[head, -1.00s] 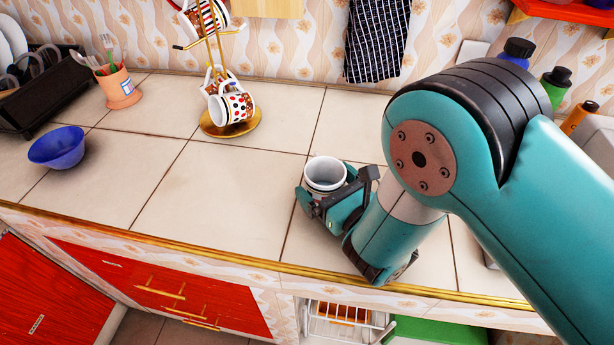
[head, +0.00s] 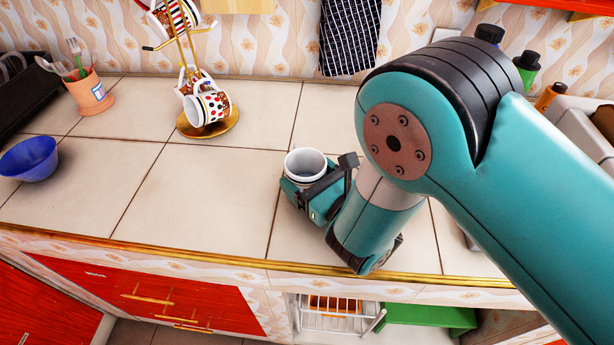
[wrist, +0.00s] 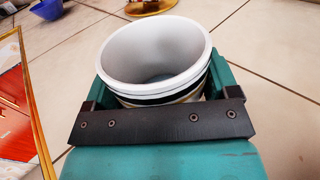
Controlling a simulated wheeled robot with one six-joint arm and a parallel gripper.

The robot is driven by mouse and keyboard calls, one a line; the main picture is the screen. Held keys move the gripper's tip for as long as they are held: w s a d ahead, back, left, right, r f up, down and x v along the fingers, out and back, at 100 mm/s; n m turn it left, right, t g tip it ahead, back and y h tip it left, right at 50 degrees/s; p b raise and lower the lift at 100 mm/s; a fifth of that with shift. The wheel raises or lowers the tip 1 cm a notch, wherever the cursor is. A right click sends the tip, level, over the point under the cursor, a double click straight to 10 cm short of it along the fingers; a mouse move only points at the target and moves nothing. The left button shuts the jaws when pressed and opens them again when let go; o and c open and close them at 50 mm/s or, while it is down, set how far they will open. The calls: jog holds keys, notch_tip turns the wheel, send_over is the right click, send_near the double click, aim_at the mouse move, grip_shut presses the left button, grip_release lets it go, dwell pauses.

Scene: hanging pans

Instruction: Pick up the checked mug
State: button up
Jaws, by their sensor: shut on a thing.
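In the wrist view the mug (wrist: 158,50) shows a wide white inside, empty, and a dark band below the rim. Most of its outer side is hidden by the gripper, so I cannot make out a checked pattern. My gripper (head: 306,187) is shut on the mug, with a jaw on either side of it in the wrist view. The mug looks tilted there. I cannot tell whether its base touches the counter.
A gold mug stand (head: 207,122) with patterned mugs stands at the back left. A blue bowl (head: 29,159) and an orange utensil pot (head: 91,94) are farther left. Bottles (head: 527,65) stand at the back right. The counter between stand and gripper is clear; its gold edge (head: 230,262) runs in front.

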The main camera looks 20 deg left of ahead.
jog(key=shift+r, duration=0.8)
notch_tip(320, 180, up, 24)
jog(key=p, duration=1.7)
notch_tip(320, 180, down, 10)
jog(key=b, duration=1)
jog(key=shift+r, duration=0.15)
